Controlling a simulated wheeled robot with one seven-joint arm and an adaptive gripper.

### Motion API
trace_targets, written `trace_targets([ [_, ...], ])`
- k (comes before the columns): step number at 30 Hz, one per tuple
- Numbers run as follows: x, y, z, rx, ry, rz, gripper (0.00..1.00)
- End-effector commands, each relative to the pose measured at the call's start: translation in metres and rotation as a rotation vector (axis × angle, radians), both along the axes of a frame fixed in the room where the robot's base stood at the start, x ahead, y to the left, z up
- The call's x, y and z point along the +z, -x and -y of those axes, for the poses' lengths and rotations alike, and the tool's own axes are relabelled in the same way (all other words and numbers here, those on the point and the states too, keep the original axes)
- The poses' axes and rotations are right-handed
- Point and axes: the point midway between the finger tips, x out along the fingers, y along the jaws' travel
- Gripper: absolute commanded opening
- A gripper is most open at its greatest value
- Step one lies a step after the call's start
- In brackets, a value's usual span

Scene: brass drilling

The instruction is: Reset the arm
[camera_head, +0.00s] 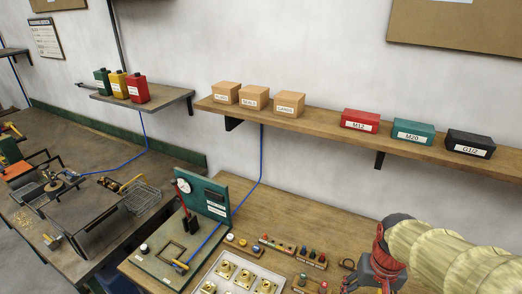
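My arm reaches in from the right edge, with a pale ribbed sleeve and a red and dark wrist. My gripper (372,284) is at the lower right, over the right part of the wooden workbench (290,218). Its dark fingers point down and partly run out of the bottom of the picture. I cannot tell whether they are open or shut. I see nothing clearly held.
A tray (238,284) with brass pieces stands left of my gripper. Small racks (312,259) and a green fixture (207,197) stand nearby. A wall shelf (320,127) bears several boxes. A second bench (95,215) is at left.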

Motion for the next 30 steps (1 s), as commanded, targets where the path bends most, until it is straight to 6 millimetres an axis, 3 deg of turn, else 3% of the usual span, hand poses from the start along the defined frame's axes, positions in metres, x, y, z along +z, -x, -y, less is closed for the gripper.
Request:
trace_targets([
  [6, 0.011, 0.021, -0.039, 0.103, 0.036, 0.138, 0.65],
  [15, 0.027, 0.04, -0.081, 0.241, 0.069, 0.366, 0.65],
  [21, 0.032, 0.043, -0.096, 0.296, 0.069, 0.439, 0.65],
  [30, 0.032, 0.042, -0.099, 0.304, 0.068, 0.438, 0.65],
])
